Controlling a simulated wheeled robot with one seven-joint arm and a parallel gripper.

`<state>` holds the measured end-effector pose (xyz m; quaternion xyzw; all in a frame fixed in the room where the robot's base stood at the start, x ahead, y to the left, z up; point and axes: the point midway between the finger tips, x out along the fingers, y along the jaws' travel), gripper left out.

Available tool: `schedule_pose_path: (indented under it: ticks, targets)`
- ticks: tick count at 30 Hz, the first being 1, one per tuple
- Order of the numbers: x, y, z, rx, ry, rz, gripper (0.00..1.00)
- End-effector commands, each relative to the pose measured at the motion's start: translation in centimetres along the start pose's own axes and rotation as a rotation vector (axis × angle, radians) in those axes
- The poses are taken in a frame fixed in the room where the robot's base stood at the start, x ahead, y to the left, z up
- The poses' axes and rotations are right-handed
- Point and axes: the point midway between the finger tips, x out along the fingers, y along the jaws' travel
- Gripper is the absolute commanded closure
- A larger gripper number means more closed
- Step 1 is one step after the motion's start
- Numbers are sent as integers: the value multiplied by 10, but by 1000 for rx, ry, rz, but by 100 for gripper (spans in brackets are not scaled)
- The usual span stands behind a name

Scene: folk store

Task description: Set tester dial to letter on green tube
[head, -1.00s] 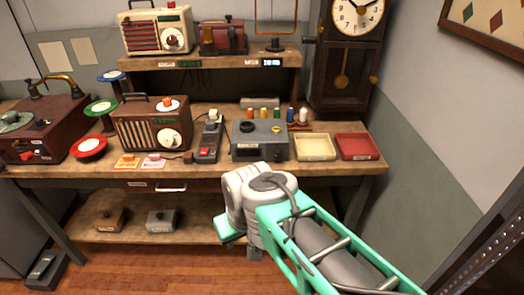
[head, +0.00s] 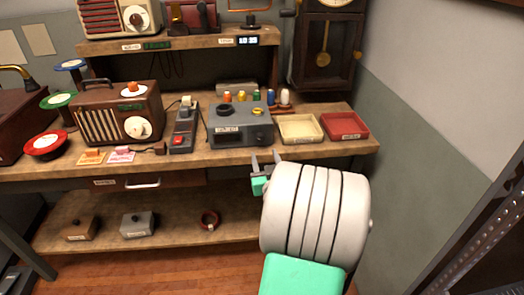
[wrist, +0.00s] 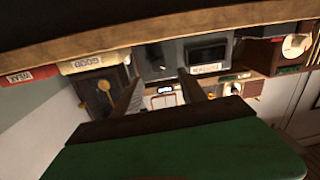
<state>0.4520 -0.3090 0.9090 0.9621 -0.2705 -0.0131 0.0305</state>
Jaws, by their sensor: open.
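The tester (head: 240,130) is a grey box on the bench, with a round dark ring on top, a dark window and label in front, and a dark knob at its front right. Which part is the dial is unclear. My gripper (head: 265,160) is open and empty at the bench's front edge, below and in front of the tester. In the wrist view, its fingers (wrist: 160,93) are apart, with the tester (wrist: 180,58) beyond, seen upside down.
A cream tray (head: 300,128) and a red tray (head: 344,126) sit right of the tester; the wrist view reads "GOOD" and "WEAK". The bench edge (head: 215,155) lies close to my gripper. A shelf is above.

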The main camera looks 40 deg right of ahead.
Motion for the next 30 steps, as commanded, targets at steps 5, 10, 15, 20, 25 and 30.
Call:
schedule_pose_path:
  ticks: [5,10,15,20,25,30]
  targets:
    - [18,3,-4,0,7,10,51]
    - [48,3,-5,0,7,8,51]
    - [71,3,-4,0,8,9,51]
    - [77,3,-3,1,9,10,51]
    - [77,4,-3,1,9,10,52]
    - [77,4,-3,1,9,10,66]
